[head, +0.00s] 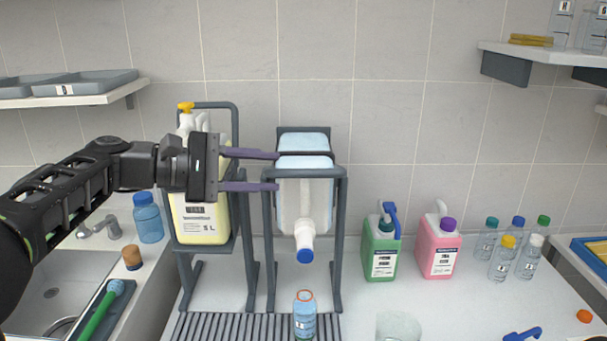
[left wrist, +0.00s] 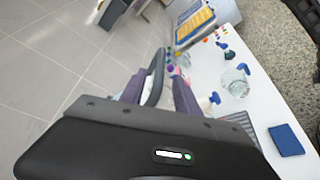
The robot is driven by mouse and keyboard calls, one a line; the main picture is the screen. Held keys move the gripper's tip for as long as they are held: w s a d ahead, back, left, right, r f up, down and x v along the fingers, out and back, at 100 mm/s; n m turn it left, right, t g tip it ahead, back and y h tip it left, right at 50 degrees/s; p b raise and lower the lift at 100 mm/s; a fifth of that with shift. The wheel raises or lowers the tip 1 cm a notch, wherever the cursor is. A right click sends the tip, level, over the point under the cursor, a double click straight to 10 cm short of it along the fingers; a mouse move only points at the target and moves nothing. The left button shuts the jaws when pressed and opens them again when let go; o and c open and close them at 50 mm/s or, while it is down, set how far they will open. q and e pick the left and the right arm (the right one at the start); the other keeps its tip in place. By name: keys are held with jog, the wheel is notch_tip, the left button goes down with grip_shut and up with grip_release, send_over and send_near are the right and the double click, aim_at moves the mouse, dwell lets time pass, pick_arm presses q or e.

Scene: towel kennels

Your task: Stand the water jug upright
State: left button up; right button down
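The water jug (head: 305,200) is a clear, pale blue container held in a grey tilting stand (head: 338,225). It is tipped, its neck and blue cap (head: 305,256) pointing down and forward. A small bottle with an orange-ringed opening (head: 305,320) stands below the cap. My left gripper (head: 277,171) is at the left side of the jug's cradle, its two purple fingers apart, one above the other. In the left wrist view the fingers (left wrist: 158,92) lie on either side of a grey hoop bar; contact cannot be told. My right gripper is not in view.
A yellowish 5 L jug (head: 202,220) sits in a similar stand on the left, close to my left arm. Green (head: 381,250) and pink (head: 437,248) bottles stand to the right, with several small bottles beyond. A glass beaker (head: 398,327) is at the front.

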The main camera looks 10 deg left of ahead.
aim_at(291, 173)
pick_arm(q)
jog(key=p+x, duration=0.1)
jog(key=x, duration=0.6)
jog(key=shift+w+d, duration=0.2)
jog(key=shift+d, duration=0.05)
grip_shut()
dwell(1.2)
